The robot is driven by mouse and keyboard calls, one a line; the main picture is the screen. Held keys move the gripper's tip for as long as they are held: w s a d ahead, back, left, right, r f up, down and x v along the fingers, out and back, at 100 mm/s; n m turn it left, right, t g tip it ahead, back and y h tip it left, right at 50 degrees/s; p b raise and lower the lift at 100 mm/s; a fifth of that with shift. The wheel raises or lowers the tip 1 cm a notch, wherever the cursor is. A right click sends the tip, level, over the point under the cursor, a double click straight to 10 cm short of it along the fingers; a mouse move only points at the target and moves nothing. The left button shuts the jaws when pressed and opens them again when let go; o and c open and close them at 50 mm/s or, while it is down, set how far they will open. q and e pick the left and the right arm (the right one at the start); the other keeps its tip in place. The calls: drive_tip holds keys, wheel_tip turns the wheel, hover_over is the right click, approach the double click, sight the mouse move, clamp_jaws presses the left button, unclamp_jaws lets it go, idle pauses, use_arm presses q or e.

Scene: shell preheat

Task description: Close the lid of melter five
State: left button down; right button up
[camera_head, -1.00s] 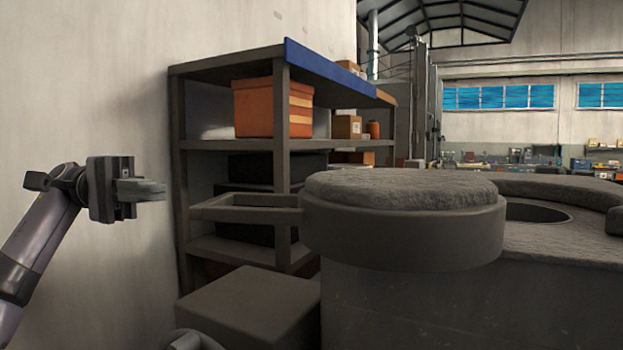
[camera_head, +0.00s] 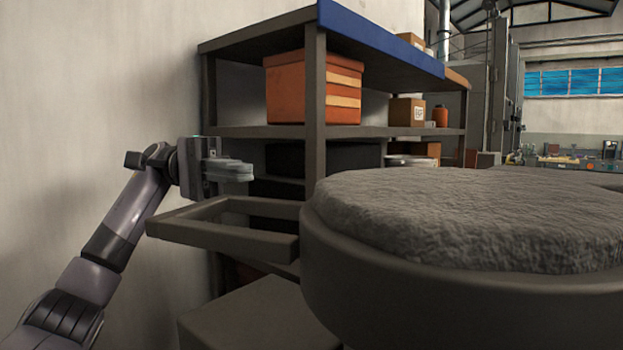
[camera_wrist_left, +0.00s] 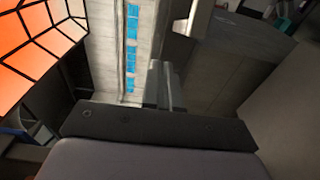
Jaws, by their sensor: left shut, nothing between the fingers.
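The lid (camera_head: 470,215) is a large round grey slab with a rough top and a smooth dark rim, filling the right front of the head view. A flat rectangular loop handle (camera_head: 220,238) sticks out from its left side. My left gripper (camera_head: 234,171) is shut and empty. In the picture it is just above the handle's far bar; I cannot tell whether they touch. Its closed fingers also show in the left wrist view (camera_wrist_left: 162,84). The melter's opening is not visible now. My right gripper is not in view.
A dark shelf unit (camera_head: 315,130) with an orange box (camera_head: 313,86) and cartons stands behind the handle. A pale wall (camera_head: 90,90) is close on the left. A grey block (camera_head: 245,315) sits below the handle.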

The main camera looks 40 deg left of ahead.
use_arm(q)
drive_tip(key=d+p, duration=0.2)
drive_tip(key=d, duration=1)
drive_tip(key=shift+d, duration=0.2)
drive_tip(key=shift+d, duration=0.1)
